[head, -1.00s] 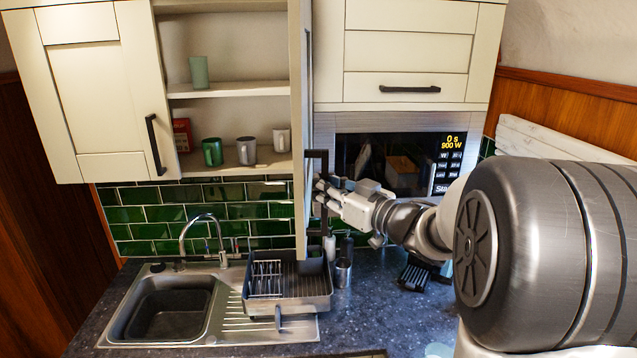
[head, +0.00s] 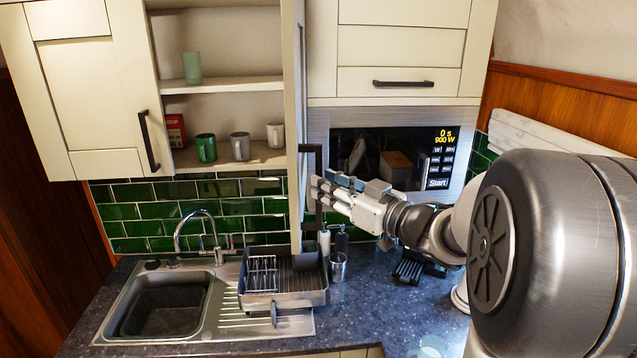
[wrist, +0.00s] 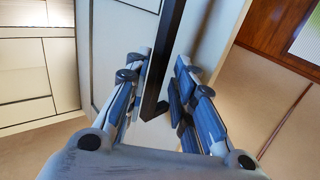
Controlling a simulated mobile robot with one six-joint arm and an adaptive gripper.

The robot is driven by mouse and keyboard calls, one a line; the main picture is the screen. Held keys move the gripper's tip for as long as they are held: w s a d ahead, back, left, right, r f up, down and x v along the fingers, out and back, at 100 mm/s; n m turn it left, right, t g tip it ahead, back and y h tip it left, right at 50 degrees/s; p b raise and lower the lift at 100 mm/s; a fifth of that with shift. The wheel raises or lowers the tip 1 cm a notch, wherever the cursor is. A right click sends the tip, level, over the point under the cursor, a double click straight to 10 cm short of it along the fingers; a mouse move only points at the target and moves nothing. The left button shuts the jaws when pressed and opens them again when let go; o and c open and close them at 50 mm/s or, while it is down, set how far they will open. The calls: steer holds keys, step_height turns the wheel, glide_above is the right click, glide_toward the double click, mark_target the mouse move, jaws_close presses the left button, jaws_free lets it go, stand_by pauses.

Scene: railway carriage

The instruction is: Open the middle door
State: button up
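The middle door (head: 293,110) is a cream cupboard door that stands wide open, seen nearly edge-on in the head view. Its face also shows in the wrist view (wrist: 104,65). Its long black handle (head: 318,160) is on the right-hand face, near the lower end. My gripper (head: 318,190) is at the handle's lower part. In the wrist view the blue-padded fingers (wrist: 158,95) are spread on both sides of the black handle bar (wrist: 169,50), with gaps visible. The fingers look open, and I see no firm grip. The fingertips partly hide the handle in the head view.
Open shelves hold several cups (head: 240,146) and a red box (head: 176,130). A closed left door (head: 90,95) and a microwave (head: 390,155) flank them.

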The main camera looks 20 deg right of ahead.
steer(key=v, duration=0.8)
steer(key=shift+s, duration=0.3)
